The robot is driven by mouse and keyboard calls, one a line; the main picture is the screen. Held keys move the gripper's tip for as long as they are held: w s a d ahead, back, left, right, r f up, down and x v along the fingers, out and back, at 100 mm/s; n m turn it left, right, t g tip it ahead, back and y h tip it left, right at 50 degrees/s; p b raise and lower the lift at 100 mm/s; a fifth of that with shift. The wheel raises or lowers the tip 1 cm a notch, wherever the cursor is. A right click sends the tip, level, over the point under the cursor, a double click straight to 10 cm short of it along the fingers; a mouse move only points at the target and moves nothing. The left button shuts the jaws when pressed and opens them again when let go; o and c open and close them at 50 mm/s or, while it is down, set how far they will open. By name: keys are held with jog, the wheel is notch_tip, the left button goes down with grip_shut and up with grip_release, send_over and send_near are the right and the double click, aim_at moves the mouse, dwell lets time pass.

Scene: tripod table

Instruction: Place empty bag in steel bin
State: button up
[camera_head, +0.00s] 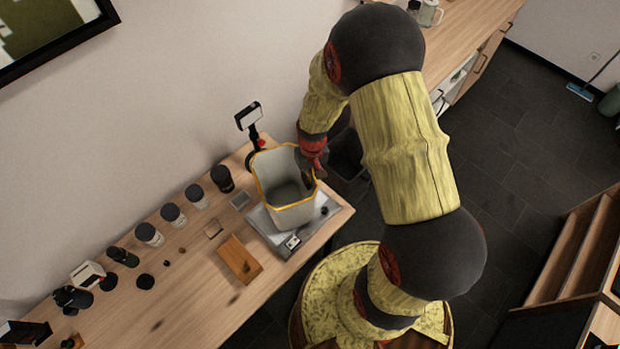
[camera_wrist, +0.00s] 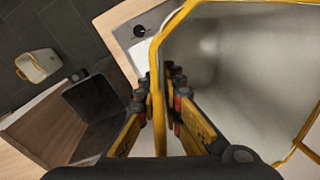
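A pale open container with a yellow rim (camera_head: 288,213), which looks like the bag, stands upright on a scale at the table's right end. It looks empty inside. My gripper (camera_head: 314,158) is at its upper right rim. In the wrist view the fingers of my gripper (camera_wrist: 160,105) straddle the yellow rim (camera_wrist: 157,62), one inside and one outside, with a small gap visible on the inner side. A dark open bin (camera_head: 346,153) stands just beyond the table end, partly hidden by my arm. It also seems to show in the wrist view (camera_wrist: 94,102); I cannot tell if it is steel.
The scale (camera_head: 275,237) lies under the container. A small stand with a screen (camera_head: 249,116) is close behind it. Several jars line the wall side, and a wooden block (camera_head: 240,260) lies in front. A wooden counter (camera_head: 465,35) is at the back. A small yellow-rimmed container (camera_wrist: 40,66) is on the floor.

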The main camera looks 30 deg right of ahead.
jog(key=o, duration=0.3)
